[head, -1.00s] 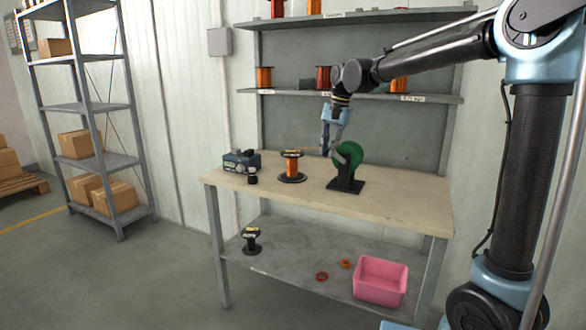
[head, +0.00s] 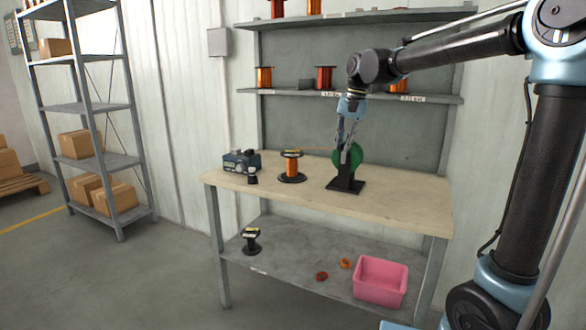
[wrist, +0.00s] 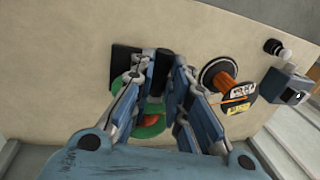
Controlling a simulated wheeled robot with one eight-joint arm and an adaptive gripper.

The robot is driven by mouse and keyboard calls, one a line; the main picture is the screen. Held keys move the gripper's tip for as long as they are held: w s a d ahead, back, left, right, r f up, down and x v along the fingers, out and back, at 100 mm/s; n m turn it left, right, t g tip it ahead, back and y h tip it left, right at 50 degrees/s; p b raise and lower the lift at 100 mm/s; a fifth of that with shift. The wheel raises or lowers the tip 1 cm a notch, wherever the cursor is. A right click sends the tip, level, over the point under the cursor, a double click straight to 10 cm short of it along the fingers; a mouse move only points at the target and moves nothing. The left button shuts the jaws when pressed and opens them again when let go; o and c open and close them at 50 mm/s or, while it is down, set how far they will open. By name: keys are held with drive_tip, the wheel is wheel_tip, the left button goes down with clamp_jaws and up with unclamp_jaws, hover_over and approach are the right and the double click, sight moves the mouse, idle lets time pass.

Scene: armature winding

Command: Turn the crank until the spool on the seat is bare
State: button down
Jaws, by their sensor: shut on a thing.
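The winder stands on the bench with a green disc (head: 352,155) on a black base (head: 345,186). My gripper (head: 347,150) is in front of the disc, shut on the crank, whose handle is mostly hidden between the fingers. In the wrist view my gripper (wrist: 161,75) closes around a dark upright part, with the green disc (wrist: 150,125) below it. The spool on the seat (head: 291,167) stands left of the winder and still carries orange copper wire. A thin wire runs from its top toward the disc. It also shows in the wrist view (wrist: 222,84), with a label on its flange.
A blue-grey instrument box (head: 241,161) and a small black item (head: 253,180) are on the bench's left. Wound spools (head: 264,77) line the shelf above. A bare black spool (head: 251,240) and a pink bin (head: 380,281) sit on the lower shelf. The bench's right end is clear.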

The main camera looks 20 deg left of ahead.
drive_tip(key=d+f, duration=0.6)
drive_tip(key=f, duration=0.1)
drive_tip(key=a+f, duration=0.5)
drive_tip(key=shift+a, duration=0.7)
